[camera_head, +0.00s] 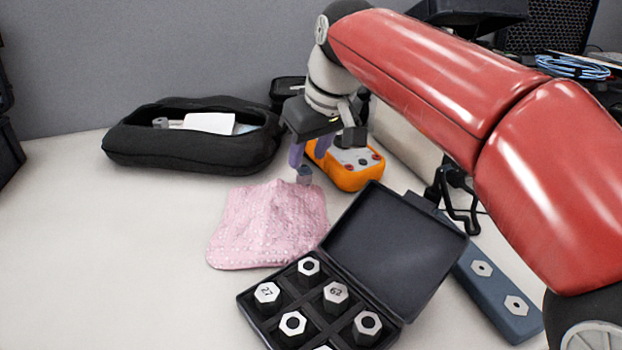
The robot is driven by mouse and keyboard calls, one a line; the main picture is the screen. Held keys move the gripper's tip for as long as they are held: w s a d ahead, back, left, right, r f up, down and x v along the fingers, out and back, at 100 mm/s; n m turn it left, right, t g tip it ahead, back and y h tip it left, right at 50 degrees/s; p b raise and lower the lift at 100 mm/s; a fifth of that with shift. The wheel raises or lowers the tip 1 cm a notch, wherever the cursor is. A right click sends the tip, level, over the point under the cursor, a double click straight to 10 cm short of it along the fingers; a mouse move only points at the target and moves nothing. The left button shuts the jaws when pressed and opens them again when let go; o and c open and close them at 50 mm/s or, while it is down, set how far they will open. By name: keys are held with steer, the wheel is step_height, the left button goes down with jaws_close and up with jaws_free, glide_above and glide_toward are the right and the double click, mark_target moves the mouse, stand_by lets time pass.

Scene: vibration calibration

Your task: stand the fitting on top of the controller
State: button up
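The controller (352,172) is an orange handheld unit with a grey face and several knobs. It lies on the table at the upper middle, just right of and partly behind my gripper. My gripper (309,163) points down with two purple fingers, and a gap shows between their upper parts. A small grey fitting (304,175) is at the fingertips, beside the controller's left end and at the far edge of the pink cloth. I cannot tell whether the fingers grip it or whether it touches the table or cloth.
A pink cloth (265,228) lies in front of my gripper. An open black case (392,250) holds several numbered hex fittings. A blue-grey block (497,297) with two hex pieces lies to the right. A black pouch (190,152) is at the back left. The left table is clear.

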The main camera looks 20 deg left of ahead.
mark_target(305, 166)
steer(key=x, duration=0.2)
steer(key=b+x, duration=0.1)
steer(key=x, duration=0.1)
steer(key=shift+s+f, duration=0.15)
steer(key=shift+f, duration=0.25)
jaws_close()
steer(key=shift+r, duration=0.1)
step_height(305, 166, up, 20)
steer(key=p, duration=0.8)
